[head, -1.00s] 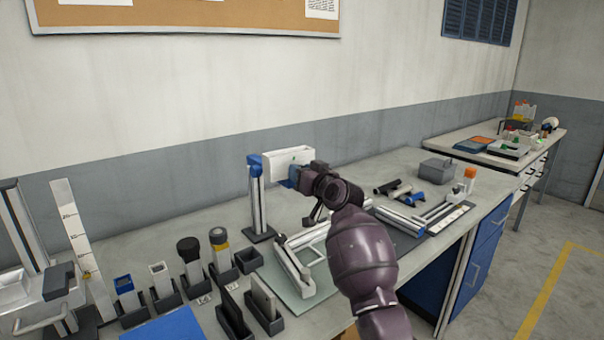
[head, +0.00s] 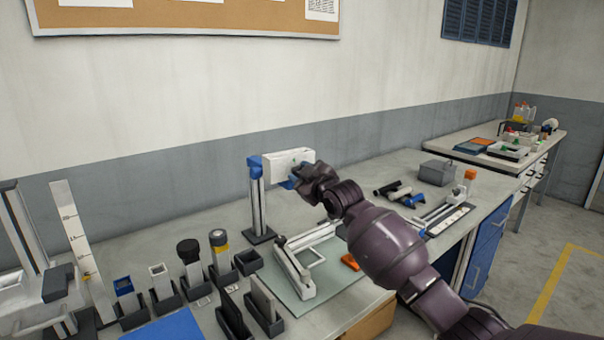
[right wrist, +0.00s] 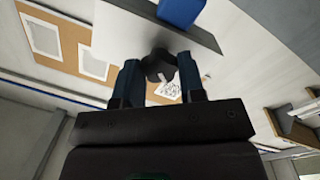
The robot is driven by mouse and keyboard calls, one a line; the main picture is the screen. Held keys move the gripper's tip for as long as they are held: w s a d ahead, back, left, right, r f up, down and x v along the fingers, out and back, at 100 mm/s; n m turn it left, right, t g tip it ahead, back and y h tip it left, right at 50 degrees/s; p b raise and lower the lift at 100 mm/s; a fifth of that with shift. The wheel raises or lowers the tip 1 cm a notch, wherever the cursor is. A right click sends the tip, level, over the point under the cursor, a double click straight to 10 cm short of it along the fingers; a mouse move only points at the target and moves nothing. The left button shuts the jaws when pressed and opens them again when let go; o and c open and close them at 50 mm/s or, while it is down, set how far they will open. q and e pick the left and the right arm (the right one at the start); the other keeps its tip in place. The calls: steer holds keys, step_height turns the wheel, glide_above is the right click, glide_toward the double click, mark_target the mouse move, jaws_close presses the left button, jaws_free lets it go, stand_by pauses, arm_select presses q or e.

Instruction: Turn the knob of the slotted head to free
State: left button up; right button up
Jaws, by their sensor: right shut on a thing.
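The slotted head (head: 284,163) is a white box on a grey post with a blue clamp (head: 255,165), at the back of the bench. In the right wrist view it appears to be the pale slab (right wrist: 135,32) with a blue block beside it. Its knob (right wrist: 158,64) is dark and lobed, and sits between my blue fingertips there. My right gripper (head: 297,181) is shut on the knob, in front of the head. In the head view the wrist hides the knob, and its setting cannot be read. My left gripper is not in view.
A pale mat (head: 337,284) with a white angled frame lies below my right arm, with an orange piece (head: 350,262) on it. Several holders stand at the front left. A grey box (head: 437,172) and dark cylinders lie to the right. The wall is close behind.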

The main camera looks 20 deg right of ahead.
steer(key=shift+f+n+p, duration=0.2)
steer(key=shift+n+p, duration=3.75)
steer(key=shift+n, duration=9.25)
steer(key=o, duration=0.9)
steer(key=shift+s, duration=0.1)
steer(key=b+v, duration=0.1)
steer(key=v, duration=0.9)
steer(key=shift+s+d, duration=0.15)
steer(key=shift+s, duration=0.15)
